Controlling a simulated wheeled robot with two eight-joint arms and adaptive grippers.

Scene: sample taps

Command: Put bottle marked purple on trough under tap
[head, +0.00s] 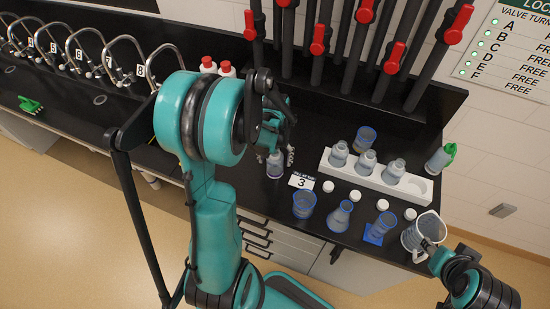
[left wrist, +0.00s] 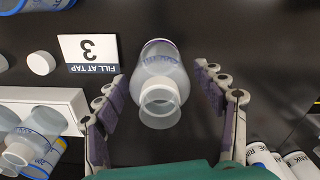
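A clear bottle with a purple band at its base (head: 275,166) stands upright on the black bench, beside a card reading "FILL AT TAP 3" (head: 301,181). In the left wrist view the bottle (left wrist: 160,85) lies between the two fingers of my left gripper (left wrist: 162,98), with gaps on both sides. The left gripper (head: 276,148) is open at the bottle in the head view, partly hidden by my arm. Numbered curved taps (head: 128,62) stand at the far left; the trough is hard to make out. My right gripper (head: 432,250) is at lower right by a beaker; its fingers are unclear.
A white rack (head: 345,172) holds several bottles right of the card. White caps (head: 328,187), blue-marked vessels (head: 304,204) and a clear beaker (head: 424,232) stand nearby. Red-handled pipes (head: 318,40) rise behind. A green clip-like object (head: 30,105) lies on the left bench.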

